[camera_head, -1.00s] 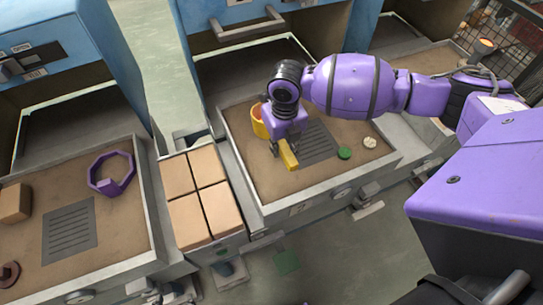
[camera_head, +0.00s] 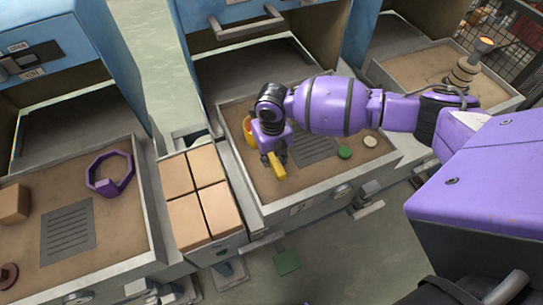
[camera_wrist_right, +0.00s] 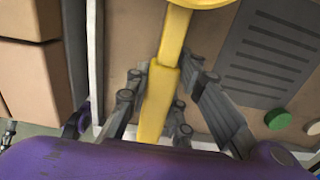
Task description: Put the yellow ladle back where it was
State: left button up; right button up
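The yellow ladle shows in the head view as a round bowl (camera_head: 248,132) and a handle end (camera_head: 276,167) on either side of my right gripper, over the middle tray (camera_head: 330,186). My right gripper (camera_head: 273,152) points down with its fingers on both sides of the handle. In the right wrist view the yellow handle (camera_wrist_right: 160,95) runs between the two fingers of the right gripper (camera_wrist_right: 163,70), which are closed on it; the bowl is cut off at the top edge. Whether the ladle touches the sand cannot be told. My left gripper is not in view.
The middle tray also holds a dark slotted grate (camera_head: 313,146), a green disc (camera_head: 345,152) and a pale disc (camera_head: 370,141). Tan blocks (camera_head: 184,221) stand left of it. The left tray holds a purple ring (camera_head: 110,174). A glowing-topped stack (camera_head: 464,72) stands at right.

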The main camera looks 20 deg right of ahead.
jog(key=o, duration=0.4)
notch_tip(320, 180, up, 12)
jog(key=shift+s+r+p, duration=0.1)
jog(key=shift+r+p, duration=0.1)
jog(key=shift+p, duration=0.15)
dwell(0.4)
